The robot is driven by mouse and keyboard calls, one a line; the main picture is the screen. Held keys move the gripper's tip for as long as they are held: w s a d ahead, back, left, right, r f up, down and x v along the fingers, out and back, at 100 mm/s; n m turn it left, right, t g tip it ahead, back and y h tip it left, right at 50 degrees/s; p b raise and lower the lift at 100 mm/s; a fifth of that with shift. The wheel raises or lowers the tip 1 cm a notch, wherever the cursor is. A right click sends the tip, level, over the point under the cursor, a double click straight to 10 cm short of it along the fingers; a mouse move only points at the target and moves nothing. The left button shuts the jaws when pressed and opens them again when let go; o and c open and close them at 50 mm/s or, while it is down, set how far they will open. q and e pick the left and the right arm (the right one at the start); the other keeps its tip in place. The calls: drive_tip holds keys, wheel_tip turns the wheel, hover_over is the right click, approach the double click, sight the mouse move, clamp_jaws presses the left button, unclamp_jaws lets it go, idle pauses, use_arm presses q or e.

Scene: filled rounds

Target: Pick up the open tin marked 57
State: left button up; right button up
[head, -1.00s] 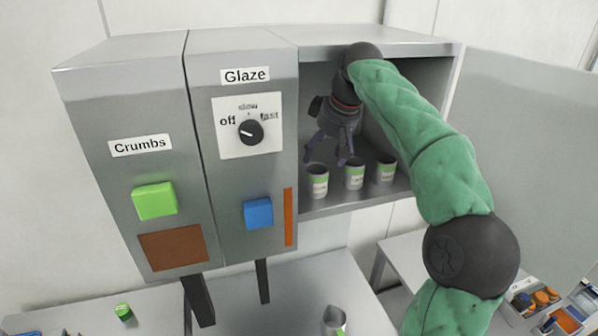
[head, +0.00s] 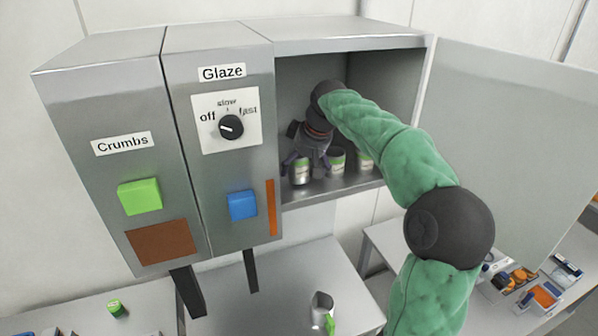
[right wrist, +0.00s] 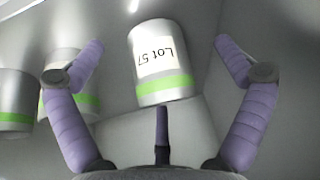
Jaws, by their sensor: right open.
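The tin's marking is not readable in the head view. My left gripper is not in view.
Two similar tins stand on the same shelf to the right, a middle one (head: 337,163) and a right one (head: 364,162), partly behind my arm. The cabinet door (head: 510,150) stands open at right. The Glaze panel (head: 215,180) borders the cabinet at left.

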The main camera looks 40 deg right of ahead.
drive_tip(key=shift+a+f, duration=0.2)
drive_tip(key=shift+f, duration=0.55)
drive_tip(key=shift+w+d, duration=0.1)
drive_tip(key=shift+w, duration=0.05)
drive_tip(key=shift+c, duration=0.2)
drive_tip(key=shift+s+r, duration=0.2)
drive_tip(key=c, duration=1)
drive_tip(key=shift+w+r, duration=0.1)
drive_tip(key=shift+c, duration=0.2)
